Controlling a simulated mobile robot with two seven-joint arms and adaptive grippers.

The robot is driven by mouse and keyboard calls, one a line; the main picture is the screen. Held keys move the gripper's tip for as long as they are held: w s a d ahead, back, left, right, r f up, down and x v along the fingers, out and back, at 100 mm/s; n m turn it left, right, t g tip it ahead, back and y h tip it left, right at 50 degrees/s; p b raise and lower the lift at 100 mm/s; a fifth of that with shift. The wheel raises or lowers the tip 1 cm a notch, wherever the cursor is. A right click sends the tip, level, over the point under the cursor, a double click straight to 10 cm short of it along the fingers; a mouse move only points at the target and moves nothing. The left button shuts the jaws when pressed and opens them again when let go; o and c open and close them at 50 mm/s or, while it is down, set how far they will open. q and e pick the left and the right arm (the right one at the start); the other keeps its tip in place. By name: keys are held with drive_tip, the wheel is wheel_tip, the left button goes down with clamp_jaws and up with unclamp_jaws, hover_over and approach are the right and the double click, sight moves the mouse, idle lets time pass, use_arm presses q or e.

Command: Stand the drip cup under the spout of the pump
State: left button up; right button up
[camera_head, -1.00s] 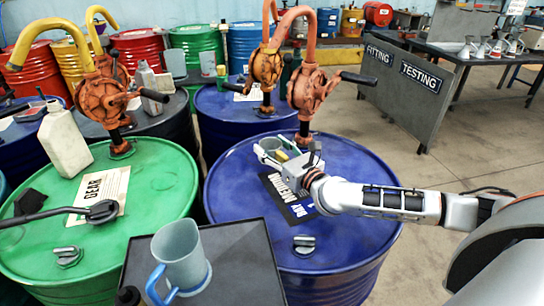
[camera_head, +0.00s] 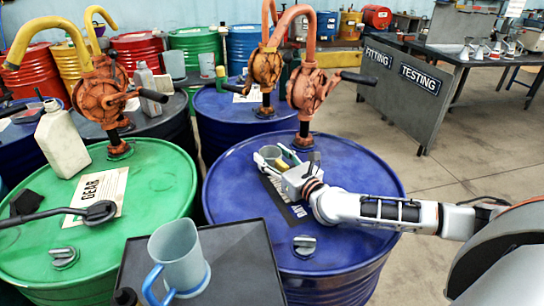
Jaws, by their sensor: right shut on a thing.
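A small pale cup (camera_head: 267,156), which looks like the drip cup, is at my right gripper (camera_head: 282,167), low over the blue drum (camera_head: 352,172). The gripper is shut on it and partly hides it. I cannot tell whether the cup touches the drum top. The orange-red pump (camera_head: 308,88) stands on this drum, behind and to the right of the cup. Its pipe rises and bends over to the left above the drum; I cannot clearly make out where the spout ends. My left gripper is not in view.
A dark label (camera_head: 297,213) and a grey cap (camera_head: 304,245) lie on the blue drum. A jug with a blue handle (camera_head: 180,254) stands on a dark stand (camera_head: 238,262) in front. A green drum (camera_head: 150,185) with another pump is at left. The drum's right side is clear.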

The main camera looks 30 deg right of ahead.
sight(287, 168)
drive_tip(key=o, duration=1.2)
drive_tip(key=shift+s+f, duration=0.15)
drive_tip(key=shift+f, duration=0.3)
drive_tip(key=shift+o, duration=0.8)
drive_tip(key=shift+f, duration=0.15)
drive_tip(key=shift+a, duration=0.1)
drive_tip(key=shift+r+p, duration=0.35)
drive_tip(key=shift+r, duration=0.25)
drive_tip(key=s, duration=0.4)
drive_tip(key=s+d, duration=0.1)
drive_tip(key=s, duration=0.1)
drive_tip(key=shift+s, duration=0.1)
drive_tip(key=shift+s+d+r, duration=0.1)
drive_tip(key=shift+s+r, duration=0.1)
drive_tip(key=shift+s, duration=0.25)
drive_tip(key=shift+r, duration=0.15)
